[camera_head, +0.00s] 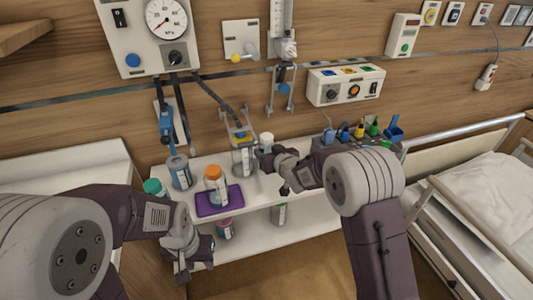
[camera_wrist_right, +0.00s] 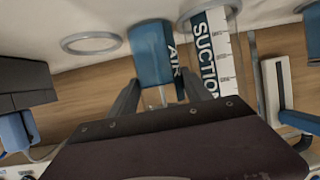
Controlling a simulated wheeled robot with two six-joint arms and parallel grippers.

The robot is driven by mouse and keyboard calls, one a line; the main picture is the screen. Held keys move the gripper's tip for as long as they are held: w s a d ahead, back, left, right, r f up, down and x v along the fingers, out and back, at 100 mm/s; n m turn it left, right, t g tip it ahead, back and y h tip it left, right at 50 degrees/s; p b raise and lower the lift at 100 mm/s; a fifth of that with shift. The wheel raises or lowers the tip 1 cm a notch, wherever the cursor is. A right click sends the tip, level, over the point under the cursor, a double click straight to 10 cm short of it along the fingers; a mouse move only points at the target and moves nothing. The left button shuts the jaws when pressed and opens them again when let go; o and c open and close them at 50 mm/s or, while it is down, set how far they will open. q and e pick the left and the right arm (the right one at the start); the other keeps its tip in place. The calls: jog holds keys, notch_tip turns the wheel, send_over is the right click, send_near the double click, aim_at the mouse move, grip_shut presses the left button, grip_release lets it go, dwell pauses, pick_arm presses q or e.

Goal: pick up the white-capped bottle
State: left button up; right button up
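The white-capped bottle (camera_head: 266,138) stands on the upper shelf of the white trolley (camera_head: 276,190). Only its cap and top show in the head view; my right gripper hides the rest. My right gripper (camera_head: 272,172) is open just in front of it, and I cannot tell whether they touch. In the right wrist view, the fingers of this gripper (camera_wrist_right: 158,95) are apart, with a blue AIR-labelled part behind the gap; I cannot make out the white cap there. My left gripper (camera_head: 193,260) is low at the trolley's front left, its fingers apart and empty.
A teal-capped bottle (camera_head: 154,188), a grey-blue container (camera_head: 179,171) and a clear suction jar (camera_head: 243,158) are nearby. A caddy (camera_head: 357,136) of coloured items is at right, beside the bed (camera_head: 486,200).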

aim_at(269, 139)
grip_shut()
jog(key=shift+r, duration=0.3)
notch_tip(269, 139, up, 6)
jog(key=shift+s+r+p, duration=0.15)
jog(key=shift+r+p, duration=0.05)
jog(key=shift+p, duration=0.5)
jog(key=s+d+b, duration=0.2)
jog(key=s+d, duration=0.1)
jog(key=s, duration=0.6)
jog(key=s+d+b, duration=0.2)
jog(key=s+d, duration=0.1)
jog(key=s, duration=0.6)
jog(key=shift+s+b, duration=0.3)
jog(key=shift+s, duration=0.05)
